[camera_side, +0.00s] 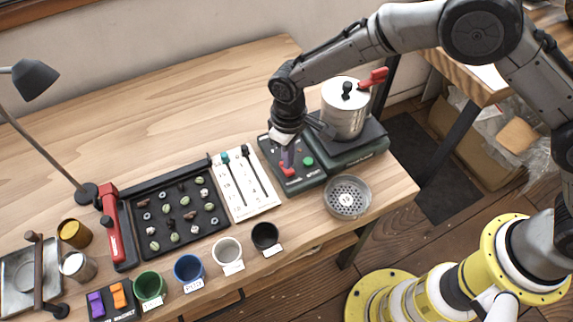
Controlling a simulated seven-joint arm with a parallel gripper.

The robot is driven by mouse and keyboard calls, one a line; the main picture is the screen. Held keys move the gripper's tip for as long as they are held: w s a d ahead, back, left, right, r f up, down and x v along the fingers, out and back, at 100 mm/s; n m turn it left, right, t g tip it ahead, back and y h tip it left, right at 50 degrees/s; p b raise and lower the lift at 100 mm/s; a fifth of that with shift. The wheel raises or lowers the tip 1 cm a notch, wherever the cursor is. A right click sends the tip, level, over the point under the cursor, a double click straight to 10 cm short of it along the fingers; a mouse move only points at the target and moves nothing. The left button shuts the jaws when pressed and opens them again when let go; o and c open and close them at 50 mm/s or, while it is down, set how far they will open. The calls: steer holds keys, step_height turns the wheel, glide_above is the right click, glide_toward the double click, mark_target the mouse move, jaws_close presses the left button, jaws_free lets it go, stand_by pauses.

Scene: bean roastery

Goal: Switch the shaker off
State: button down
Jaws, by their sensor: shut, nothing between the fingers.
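The shaker stands near the right end of the wooden table, a dark green base (357,152) with a lidded metal pot (343,110) on top. Its control panel (309,181) on the left carries a green button (308,161) and a red button (287,170). My gripper (288,162) points down over the panel, shut and empty, with its fingertips at the red button. I cannot tell whether they touch it or whether the button is pressed. My gripper hides part of the panel behind it.
A perforated metal bowl (347,197) sits in front of the shaker. A white card with sliders (243,184) and a black tray of beans (177,212) lie to the left. Several coloured cups, including a black one (265,236), line the front edge. The table's back is clear.

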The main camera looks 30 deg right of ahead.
steer(key=shift+f, duration=0.95)
stand_by(0.4)
steer(key=shift+r, duration=3.6)
